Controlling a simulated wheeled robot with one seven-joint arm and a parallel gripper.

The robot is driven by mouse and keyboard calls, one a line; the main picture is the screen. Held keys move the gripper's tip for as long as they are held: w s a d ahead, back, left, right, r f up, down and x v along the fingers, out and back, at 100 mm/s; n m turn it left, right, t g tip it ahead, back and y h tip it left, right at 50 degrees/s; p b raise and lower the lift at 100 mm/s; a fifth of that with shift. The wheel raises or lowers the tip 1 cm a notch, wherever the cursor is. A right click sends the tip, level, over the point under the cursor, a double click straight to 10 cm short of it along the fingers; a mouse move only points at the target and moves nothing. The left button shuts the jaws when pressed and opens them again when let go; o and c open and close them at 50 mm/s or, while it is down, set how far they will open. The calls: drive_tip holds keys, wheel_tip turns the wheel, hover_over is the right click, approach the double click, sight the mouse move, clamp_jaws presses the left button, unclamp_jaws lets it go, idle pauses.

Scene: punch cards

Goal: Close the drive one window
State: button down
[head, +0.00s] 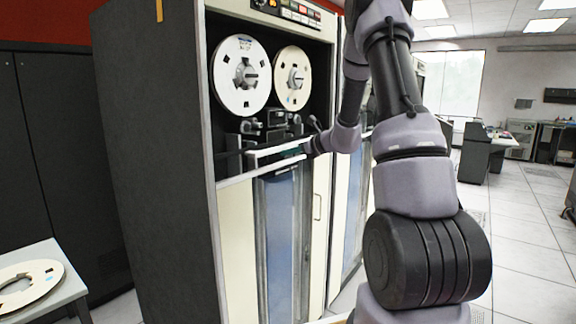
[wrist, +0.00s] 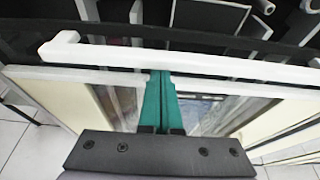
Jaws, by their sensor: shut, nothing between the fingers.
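The tape drive (head: 235,230) stands in the middle of the head view, a tall cabinet with two tape reels (head: 240,75) exposed in its upper bay. Its window has a white top bar (head: 275,153) low across the front, below the reels, with bluish glass (head: 282,240) beneath it. In the wrist view the white bar (wrist: 180,62) runs across the picture. My gripper (wrist: 160,74) is shut and empty, its teal fingertips at the underside of the bar; I cannot tell if they touch. In the head view my forearm and gripper (head: 309,147) reach the bar's right end.
A second drive (head: 348,215) adjoins on the right, partly hidden by my arm. A side table (head: 62,290) with a loose reel (head: 30,282) stands at lower left. Dark cabinets (head: 55,150) stand behind. Open tiled floor (head: 530,250) lies at right.

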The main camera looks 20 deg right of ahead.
wheel_tip(320, 180, up, 40)
drive_tip(key=shift+f, duration=0.15)
